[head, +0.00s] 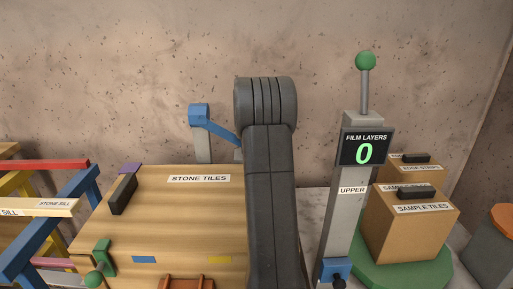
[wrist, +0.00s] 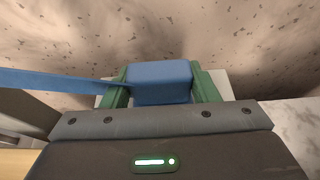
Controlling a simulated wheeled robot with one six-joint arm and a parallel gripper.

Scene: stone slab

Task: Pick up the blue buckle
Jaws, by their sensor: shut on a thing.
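The blue buckle (wrist: 160,88) is a rounded blue block in the wrist view. It sits between the two green fingers of my gripper (wrist: 161,74), which is shut on it. A blue strap (wrist: 60,82) runs from the buckle to the left edge of that view. In the head view the blue strap (head: 222,132) slants down from a blue block (head: 199,115) on a grey post and passes behind my dark arm. My gripper and the buckle are hidden behind the arm there.
A wooden box labelled STONE TILES (head: 185,215) stands left of my arm. Right of it is a grey post (head: 345,210) with a FILM LAYERS display (head: 366,148) reading 0. Cartons (head: 410,230) sit on a green turntable (head: 385,275). A coloured rack (head: 45,205) stands far left.

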